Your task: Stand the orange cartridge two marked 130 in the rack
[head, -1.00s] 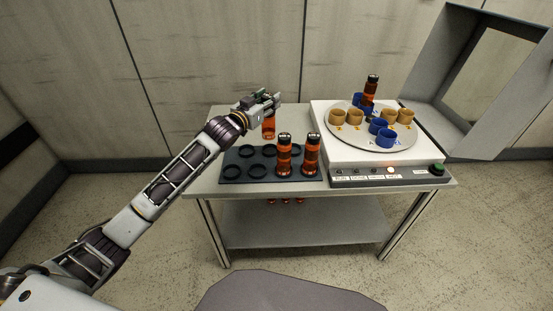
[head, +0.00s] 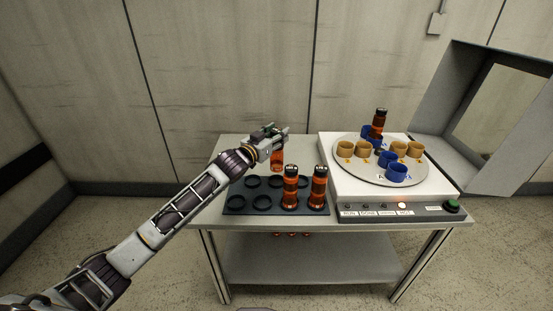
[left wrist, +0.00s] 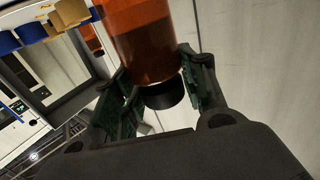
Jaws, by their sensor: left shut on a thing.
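My left gripper (head: 272,138) is shut on an orange cartridge (head: 277,159) at its black cap, and the cartridge hangs upright over the back of the rack. In the left wrist view the cartridge (left wrist: 145,45) and its dark cap sit between the green-padded fingers (left wrist: 155,88); no marking is readable. The dark rack (head: 240,210) has ring-shaped places. Two orange cartridges (head: 291,188) (head: 319,187) stand in its front right places. Whether the held cartridge touches the rack cannot be told. My right gripper is not in view.
A white machine (head: 335,190) stands right of the rack. Its round turntable (head: 375,176) bears tan and blue cups, and another orange cartridge (head: 378,124) stands at its back. A grey open lid (head: 440,150) is at the right. The rack's left places are empty.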

